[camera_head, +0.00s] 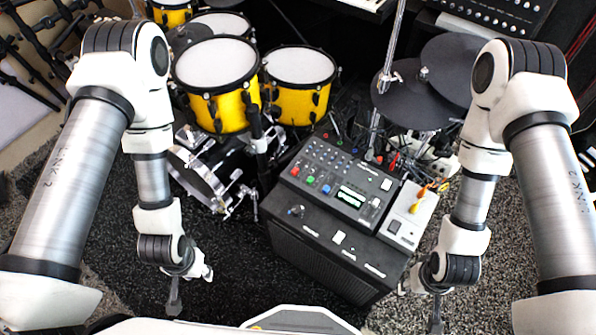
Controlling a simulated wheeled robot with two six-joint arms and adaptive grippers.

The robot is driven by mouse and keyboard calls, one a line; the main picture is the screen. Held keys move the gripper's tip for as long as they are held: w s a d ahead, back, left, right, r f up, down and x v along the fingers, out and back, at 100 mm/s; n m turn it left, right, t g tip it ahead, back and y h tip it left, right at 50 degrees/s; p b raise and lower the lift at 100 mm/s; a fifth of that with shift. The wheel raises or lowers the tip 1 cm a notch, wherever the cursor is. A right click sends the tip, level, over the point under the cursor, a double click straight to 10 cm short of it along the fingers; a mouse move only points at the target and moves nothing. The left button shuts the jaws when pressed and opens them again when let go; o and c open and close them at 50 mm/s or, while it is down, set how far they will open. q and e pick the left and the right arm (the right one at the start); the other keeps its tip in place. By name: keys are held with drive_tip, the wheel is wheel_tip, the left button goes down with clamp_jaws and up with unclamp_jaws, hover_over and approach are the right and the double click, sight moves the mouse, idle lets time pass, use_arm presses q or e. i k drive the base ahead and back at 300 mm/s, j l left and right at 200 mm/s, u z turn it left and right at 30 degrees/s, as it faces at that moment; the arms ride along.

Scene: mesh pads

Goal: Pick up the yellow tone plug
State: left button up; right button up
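A small yellow-orange plug (415,206) lies on top of a pale grey box (394,228) at the right of the dark mixer unit. More small orange and red pieces are close by it, and their outlines run together. My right gripper (436,318) hangs below and to the right of the box, near the bottom edge, well apart from the plug. My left gripper (174,302) hangs at the lower left over the dark rug, far from the plug. Both grippers are seen nearly edge-on, so their finger gaps do not show. I see nothing held in either.
The black mixer unit (318,247) with coloured knobs stands in the middle. Yellow drums (217,108) and a pedal stand behind it to the left. Dark cymbal pads (408,96) and thin cables are behind the box. Dark rug (225,270) is open between my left gripper and the mixer.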

sight(415, 207)
drive_tip(key=l+z, duration=0.1)
drive_tip(key=z, duration=0.9)
drive_tip(key=i+l, duration=0.15)
drive_tip(key=l, duration=0.2)
drive_tip(key=i+l, duration=0.15)
drive_tip(key=l, duration=0.15)
drive_tip(key=i+l+z, duration=0.1)
drive_tip(key=l, duration=0.25)
